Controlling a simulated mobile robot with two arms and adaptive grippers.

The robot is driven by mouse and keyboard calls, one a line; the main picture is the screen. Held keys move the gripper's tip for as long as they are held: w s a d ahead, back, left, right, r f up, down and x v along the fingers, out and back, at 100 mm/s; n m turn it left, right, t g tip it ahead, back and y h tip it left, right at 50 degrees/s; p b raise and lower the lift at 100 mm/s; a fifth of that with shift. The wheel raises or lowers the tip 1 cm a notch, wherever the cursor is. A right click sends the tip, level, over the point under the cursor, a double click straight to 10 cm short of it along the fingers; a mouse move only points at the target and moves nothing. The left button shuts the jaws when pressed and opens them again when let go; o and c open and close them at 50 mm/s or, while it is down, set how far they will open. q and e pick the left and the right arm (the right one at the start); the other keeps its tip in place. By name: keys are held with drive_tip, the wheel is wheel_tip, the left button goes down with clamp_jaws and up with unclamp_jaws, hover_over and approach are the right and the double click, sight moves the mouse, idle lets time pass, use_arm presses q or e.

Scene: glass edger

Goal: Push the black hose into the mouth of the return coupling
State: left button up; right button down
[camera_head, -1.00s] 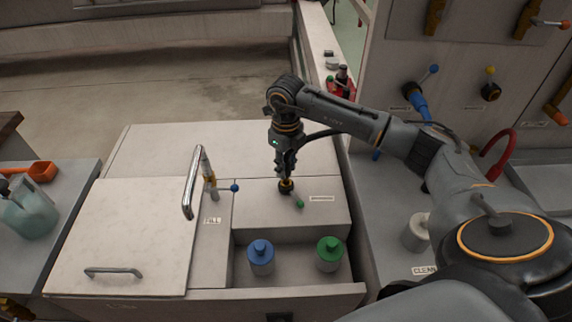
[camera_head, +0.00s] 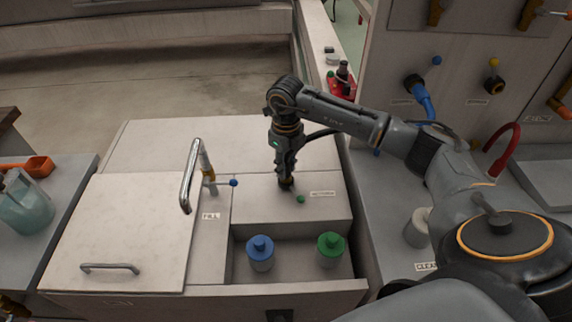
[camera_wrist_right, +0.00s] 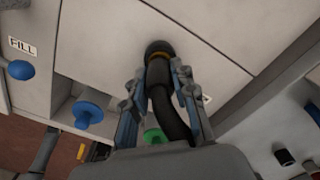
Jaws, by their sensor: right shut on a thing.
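My right gripper (camera_head: 286,178) points down over the raised box top, low at the return coupling (camera_head: 287,187). In the right wrist view its fingers (camera_wrist_right: 156,88) are shut around the black hose (camera_wrist_right: 172,117), which curves back between them. The hose's front end meets the coupling (camera_wrist_right: 158,47), a dark round fitting with a brass-coloured ring. They look in line and touching, but I cannot tell how deep the hose sits. In the head view the gripper mostly hides the hose end and coupling. My left gripper is not in view.
A green knob (camera_head: 300,199) is close beside the coupling. A metal spout (camera_head: 190,177) with a blue knob (camera_head: 234,183) stands to the left. A blue-capped bottle (camera_head: 260,254) and a green-capped bottle (camera_head: 330,250) stand in the front recess.

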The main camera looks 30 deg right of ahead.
drive_tip(key=shift+f+b, duration=0.35)
drive_tip(key=shift+f, duration=0.2)
drive_tip(key=c, duration=1)
unclamp_jaws()
wheel_tip(320, 180, up, 12)
drive_tip(key=shift+f, duration=0.1)
